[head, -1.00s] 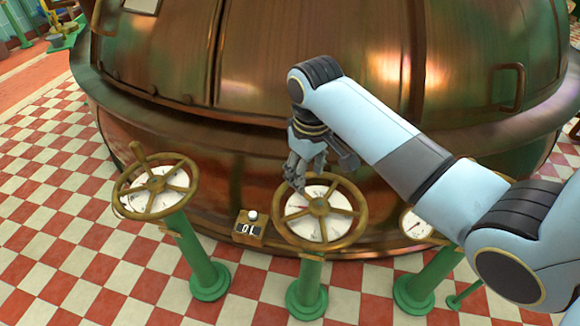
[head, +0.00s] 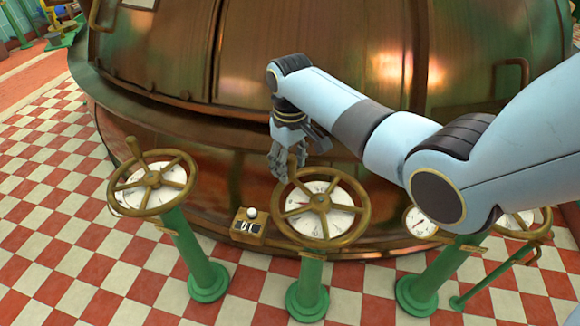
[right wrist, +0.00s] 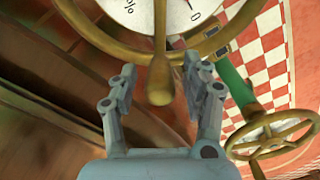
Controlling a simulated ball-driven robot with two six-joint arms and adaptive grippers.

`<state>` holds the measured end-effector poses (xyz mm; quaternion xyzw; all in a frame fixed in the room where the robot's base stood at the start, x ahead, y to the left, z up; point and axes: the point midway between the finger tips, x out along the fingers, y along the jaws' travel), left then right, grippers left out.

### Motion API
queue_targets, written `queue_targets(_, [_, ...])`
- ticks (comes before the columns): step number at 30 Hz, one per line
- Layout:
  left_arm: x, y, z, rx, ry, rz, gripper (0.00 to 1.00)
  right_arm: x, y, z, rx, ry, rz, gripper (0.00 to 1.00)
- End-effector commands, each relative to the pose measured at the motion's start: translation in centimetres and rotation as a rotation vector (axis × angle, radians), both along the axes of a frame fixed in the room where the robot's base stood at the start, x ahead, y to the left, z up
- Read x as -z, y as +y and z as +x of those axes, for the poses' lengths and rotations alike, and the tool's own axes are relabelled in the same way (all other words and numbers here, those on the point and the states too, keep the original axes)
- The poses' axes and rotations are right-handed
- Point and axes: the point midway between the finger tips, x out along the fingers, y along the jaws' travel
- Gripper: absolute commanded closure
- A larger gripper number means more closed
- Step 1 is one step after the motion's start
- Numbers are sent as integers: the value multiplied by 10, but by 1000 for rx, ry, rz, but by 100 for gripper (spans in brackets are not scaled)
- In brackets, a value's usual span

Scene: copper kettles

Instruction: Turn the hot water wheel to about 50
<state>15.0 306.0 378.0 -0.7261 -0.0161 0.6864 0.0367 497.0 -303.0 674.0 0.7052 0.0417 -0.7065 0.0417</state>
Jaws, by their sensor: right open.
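The middle brass wheel (head: 366,212) sits over a white dial on a green post. Its upright handle (head: 292,162) stands at the back-left of the rim. My right gripper (head: 282,168) is open beside this handle. In the right wrist view, the handle (right wrist: 160,82) shows between the spread fingers of my right gripper (right wrist: 161,70), with no clear contact. I cannot read which wheel is the hot water one. My left gripper is not in view.
Another handled wheel (head: 190,184) stands at left. The big copper kettle (head: 250,60) rises close behind.

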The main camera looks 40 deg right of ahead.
Motion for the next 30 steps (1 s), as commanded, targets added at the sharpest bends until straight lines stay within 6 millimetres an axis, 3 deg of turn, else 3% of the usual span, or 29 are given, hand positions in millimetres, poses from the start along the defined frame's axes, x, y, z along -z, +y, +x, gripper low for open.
queue_targets(9, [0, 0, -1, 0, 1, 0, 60, 2, 0, 0, 0, -2, 0, 53])
queue_targets(20, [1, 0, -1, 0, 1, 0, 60, 2, 0, 0, 0, -1, 0, 100])
queue_targets(30, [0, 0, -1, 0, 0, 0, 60, 2, 0, 0, -1, -1, 0, 100])
